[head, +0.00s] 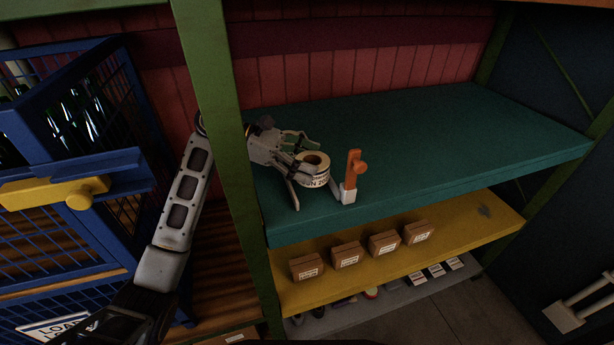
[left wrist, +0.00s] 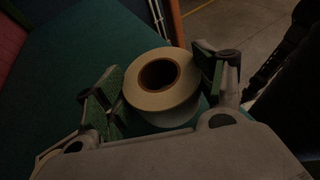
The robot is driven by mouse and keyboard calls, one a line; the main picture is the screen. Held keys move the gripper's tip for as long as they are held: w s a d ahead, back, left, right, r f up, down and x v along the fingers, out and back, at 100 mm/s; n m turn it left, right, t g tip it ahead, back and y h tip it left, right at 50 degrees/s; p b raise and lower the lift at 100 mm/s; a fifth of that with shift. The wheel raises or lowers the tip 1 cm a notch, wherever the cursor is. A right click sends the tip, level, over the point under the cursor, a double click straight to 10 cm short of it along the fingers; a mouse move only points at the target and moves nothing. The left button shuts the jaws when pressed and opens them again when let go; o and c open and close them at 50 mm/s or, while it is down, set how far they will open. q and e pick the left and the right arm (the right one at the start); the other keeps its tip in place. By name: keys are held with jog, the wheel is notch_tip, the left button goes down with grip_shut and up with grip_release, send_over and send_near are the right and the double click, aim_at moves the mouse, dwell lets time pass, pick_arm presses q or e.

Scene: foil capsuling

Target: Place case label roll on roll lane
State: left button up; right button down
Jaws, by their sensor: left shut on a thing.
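The case label roll (head: 314,180) is a white roll with dark print on its side and a brown core. My left gripper (head: 305,168) is shut on it at the front left of the teal shelf (head: 420,130). In the left wrist view the roll (left wrist: 165,85) sits between the two green-padded fingers (left wrist: 163,88), its core opening facing the camera. I cannot tell whether its base touches the shelf. An orange post on a white bracket (head: 349,194) stands just right of the roll at the shelf's front edge. No separately marked roll lane is clear. My right gripper is out of view.
A green upright (head: 222,120) stands left of the shelf, close to my left arm. A yellow shelf (head: 480,225) below holds several brown boxes. A blue mesh cage (head: 110,110) is at the left. The teal shelf is clear behind and right of the post.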

pick_arm(q)
jog(key=shift+f, duration=0.55)
jog(key=shift+f, duration=0.1)
jog(key=shift+f, duration=1.85)
jog(key=o, duration=0.7)
jog(key=shift+o, duration=0.6)
jog(key=shift+f, duration=0.1)
